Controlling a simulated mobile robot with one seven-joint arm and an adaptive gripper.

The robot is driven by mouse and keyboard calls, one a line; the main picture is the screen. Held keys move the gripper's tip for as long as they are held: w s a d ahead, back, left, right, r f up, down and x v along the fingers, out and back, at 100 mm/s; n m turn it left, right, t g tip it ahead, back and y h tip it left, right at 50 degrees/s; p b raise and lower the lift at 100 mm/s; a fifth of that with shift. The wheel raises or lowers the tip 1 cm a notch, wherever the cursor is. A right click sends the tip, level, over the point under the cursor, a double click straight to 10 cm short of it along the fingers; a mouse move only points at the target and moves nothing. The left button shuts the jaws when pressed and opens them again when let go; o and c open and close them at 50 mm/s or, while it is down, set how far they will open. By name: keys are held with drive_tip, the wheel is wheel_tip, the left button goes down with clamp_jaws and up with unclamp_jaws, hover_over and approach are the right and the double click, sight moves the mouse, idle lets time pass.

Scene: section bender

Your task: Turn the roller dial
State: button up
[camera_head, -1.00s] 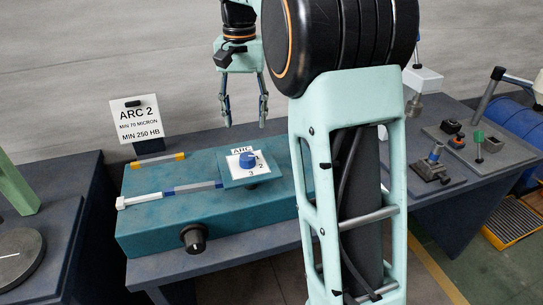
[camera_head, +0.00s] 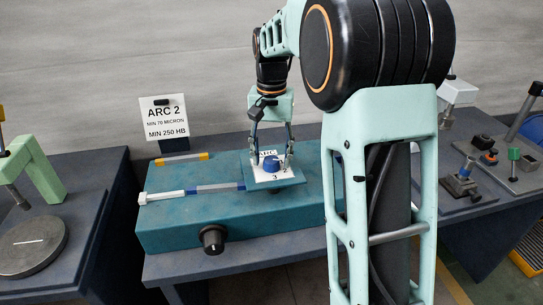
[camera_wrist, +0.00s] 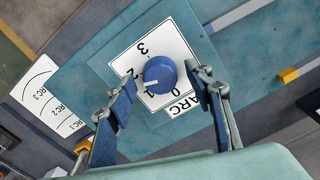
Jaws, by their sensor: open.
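The roller dial is a round blue knob (camera_head: 271,165) with a white pointer line, on a white numbered plate marked ARC on top of the teal machine (camera_head: 190,228). In the wrist view the blue knob (camera_wrist: 160,75) lies between my fingers, its white line pointing near the 1. My gripper (camera_head: 270,168) is open, pointing down, with one finger on each side of the knob. In the wrist view my gripper (camera_wrist: 165,85) shows gaps between the fingers and the knob. Part of the number plate is hidden behind the fingers in the head view.
A sign reading ARC 2 (camera_head: 165,120) stands behind the machine. A black knob (camera_head: 212,239) is on the machine's front face. A white-tipped bar (camera_head: 165,196) lies left of the plate. Tables with other tools stand at both sides.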

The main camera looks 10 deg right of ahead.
drive_tip(key=c, duration=1.2)
drive_tip(key=shift+m, duration=0.3)
drive_tip(key=m+p, duration=0.1)
drive_tip(key=m, duration=0.1)
drive_tip(key=shift+r+m+p, duration=0.1)
drive_tip(key=shift+m+p, duration=0.3)
drive_tip(key=m+p, duration=0.1)
drive_tip(key=m, duration=0.2)
drive_tip(key=shift+m, duration=0.3)
drive_tip(key=m+p, duration=0.2)
drive_tip(key=m, duration=0.1)
drive_tip(key=shift+m+p, duration=0.6)
drive_tip(key=shift+m, duration=1.3)
